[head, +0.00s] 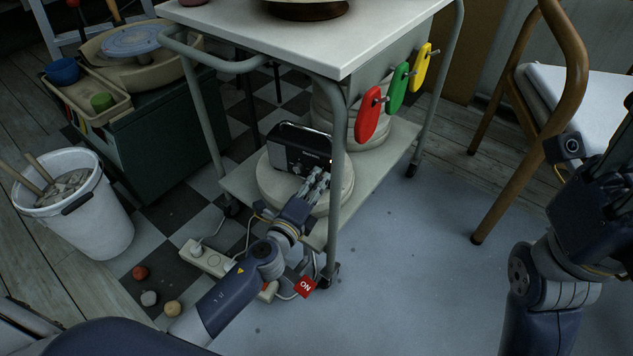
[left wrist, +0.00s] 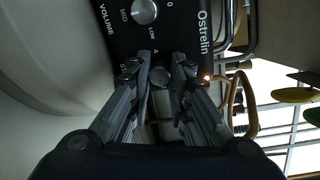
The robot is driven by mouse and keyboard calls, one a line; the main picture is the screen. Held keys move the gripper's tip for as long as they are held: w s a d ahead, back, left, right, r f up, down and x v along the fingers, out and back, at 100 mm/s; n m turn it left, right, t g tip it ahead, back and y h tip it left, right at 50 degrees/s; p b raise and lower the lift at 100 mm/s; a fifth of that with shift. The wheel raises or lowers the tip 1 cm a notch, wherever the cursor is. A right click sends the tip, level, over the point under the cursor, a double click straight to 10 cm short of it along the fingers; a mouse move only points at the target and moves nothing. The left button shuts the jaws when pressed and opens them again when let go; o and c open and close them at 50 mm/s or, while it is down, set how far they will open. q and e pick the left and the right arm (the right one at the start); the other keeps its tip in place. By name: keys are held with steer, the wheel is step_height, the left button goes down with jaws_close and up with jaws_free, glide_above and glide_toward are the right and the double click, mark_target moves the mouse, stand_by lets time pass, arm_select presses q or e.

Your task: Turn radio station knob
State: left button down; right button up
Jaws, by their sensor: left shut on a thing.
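The black radio (head: 290,148) with a silver grille stands on a round plaster slab (head: 275,188) on the cart's lower shelf. My left gripper (head: 319,179) reaches in to the radio's front. In the left wrist view its two fingers stand either side of the small round station knob (left wrist: 160,78), and it is shut on that knob. A larger silver knob (left wrist: 144,12) marked with volume words sits above it in that view. A small orange light (left wrist: 207,77) glows near "Ostrelin". My right gripper (head: 612,165) is at the right edge, its fingers unclear.
The white cart top (head: 300,40) and its grey leg (head: 337,150) stand close to my left arm. Red, green and yellow tools (head: 368,115) hang on its side. A power strip (head: 212,260) lies on the floor below. A wooden chair (head: 520,170) stands right.

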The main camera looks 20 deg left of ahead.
arm_select(q)
steer(key=c, duration=1.4)
jaws_free()
steer(key=shift+c, duration=0.2)
steer(key=shift+s, duration=0.15)
steer(key=s+a, duration=0.1)
steer(key=s, duration=1)
steer(key=shift+s+a+r, duration=0.25)
steer(key=shift+s+a, duration=0.05)
